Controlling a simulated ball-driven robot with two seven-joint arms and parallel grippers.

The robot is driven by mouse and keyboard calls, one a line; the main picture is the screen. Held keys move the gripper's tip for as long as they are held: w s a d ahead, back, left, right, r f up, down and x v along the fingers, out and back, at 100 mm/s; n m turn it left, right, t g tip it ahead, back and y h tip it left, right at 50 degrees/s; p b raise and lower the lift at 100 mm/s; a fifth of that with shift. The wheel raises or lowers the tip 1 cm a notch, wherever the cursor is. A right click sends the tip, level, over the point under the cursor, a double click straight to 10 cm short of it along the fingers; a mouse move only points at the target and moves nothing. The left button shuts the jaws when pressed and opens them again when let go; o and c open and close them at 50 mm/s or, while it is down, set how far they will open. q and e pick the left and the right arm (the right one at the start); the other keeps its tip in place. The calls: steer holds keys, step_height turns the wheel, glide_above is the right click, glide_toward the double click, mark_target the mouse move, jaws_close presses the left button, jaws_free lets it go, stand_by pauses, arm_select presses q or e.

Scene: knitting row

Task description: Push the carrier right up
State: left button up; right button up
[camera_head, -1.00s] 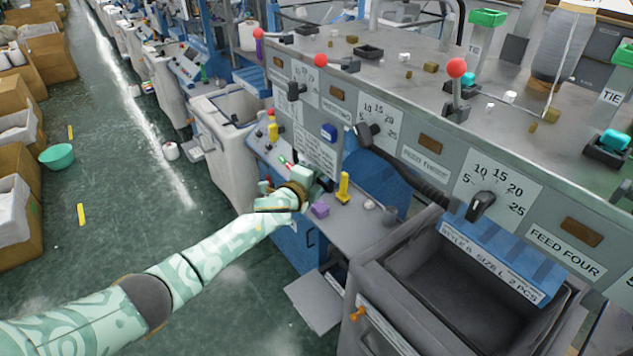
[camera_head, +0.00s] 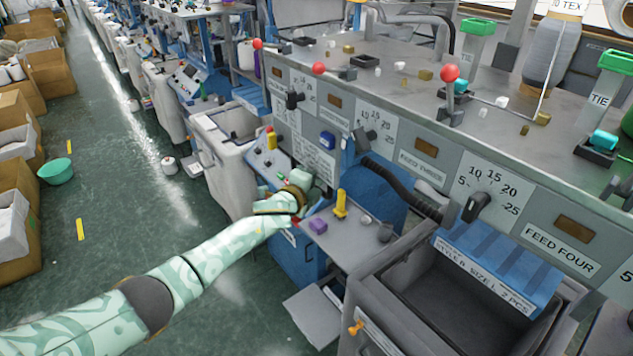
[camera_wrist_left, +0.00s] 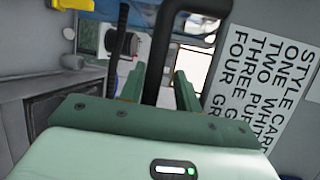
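I cannot tell for certain which part is the carrier. My left gripper (camera_head: 303,197) is at the machine's front, over the small ledge and left of the yellow peg (camera_head: 341,205) and purple block (camera_head: 317,227). Its fingertips are partly hidden in the head view. In the left wrist view, the two green fingers (camera_wrist_left: 160,88) stand apart. A dark upright bar (camera_wrist_left: 160,60) shows in the gap between them and bends right at the top. I cannot tell whether it lies between the fingers or behind them. My right gripper is not in view.
The grey panel (camera_head: 400,135) carries dials and labels. Red-knobbed levers (camera_head: 450,73) stand on top. A grey bin (camera_head: 460,285) is at front right, with a black hose (camera_head: 405,188) above it. A style card (camera_wrist_left: 262,82) is right of the fingers. The green floor at left is mostly open.

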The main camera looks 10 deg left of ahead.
arm_select(q)
steer(key=shift+s+a+f, duration=0.1)
steer(key=shift+s+f, duration=0.1)
steer(key=v, duration=1.6)
steer(key=shift+r, duration=0.1)
